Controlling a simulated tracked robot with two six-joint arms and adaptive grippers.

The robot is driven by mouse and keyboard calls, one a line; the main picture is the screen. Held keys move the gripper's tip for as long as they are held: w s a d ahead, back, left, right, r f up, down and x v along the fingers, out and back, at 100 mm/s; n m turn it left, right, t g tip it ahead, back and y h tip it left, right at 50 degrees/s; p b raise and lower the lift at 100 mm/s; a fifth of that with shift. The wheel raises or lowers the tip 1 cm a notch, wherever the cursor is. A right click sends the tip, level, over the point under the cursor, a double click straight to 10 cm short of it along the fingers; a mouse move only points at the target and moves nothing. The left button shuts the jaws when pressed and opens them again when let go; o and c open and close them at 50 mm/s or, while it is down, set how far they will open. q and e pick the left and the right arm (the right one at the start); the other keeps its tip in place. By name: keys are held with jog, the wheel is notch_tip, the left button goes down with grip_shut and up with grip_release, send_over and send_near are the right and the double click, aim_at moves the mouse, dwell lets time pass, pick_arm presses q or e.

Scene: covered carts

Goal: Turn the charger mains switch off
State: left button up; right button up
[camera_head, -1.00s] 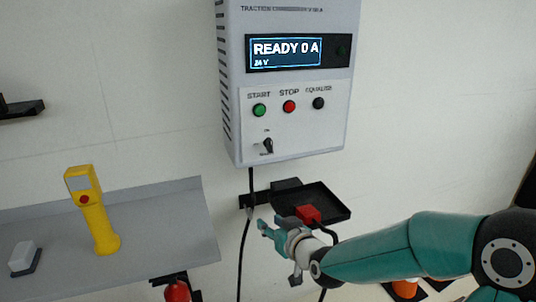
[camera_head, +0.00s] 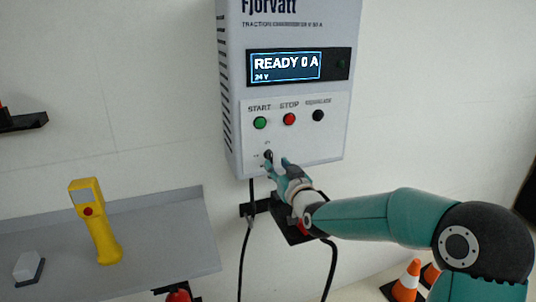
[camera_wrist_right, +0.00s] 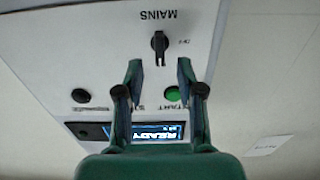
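The wall charger (camera_head: 235,130) has a lit display (camera_head: 285,66) reading "READY 0 A" and "24 V". Its black mains switch (camera_head: 268,155) sits low on the front panel, below the START and STOP buttons. In the right wrist view, which is upside down, the switch (camera_wrist_right: 160,45) shows under the word MAINS, with an OFF mark beside it. My right gripper (camera_head: 277,163) is at the switch in the head view, partly covering it. In the right wrist view my right gripper (camera_wrist_right: 160,68) is open, its fingertips either side of the knob line. Contact cannot be told. My left gripper is out of view.
The green START button (camera_head: 260,123), red STOP button (camera_head: 289,119) and black button (camera_head: 318,115) are just above. A black bracket tray (camera_head: 292,232) and hanging cables (camera_head: 243,255) are below. A grey shelf (camera_head: 170,225) at left holds a yellow device (camera_head: 98,225). Cones (camera_head: 407,282) stand lower right.

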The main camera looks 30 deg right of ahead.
aim_at(271, 158)
jog(key=shift+p+x, duration=0.65)
jog(key=shift+x, duration=2.05)
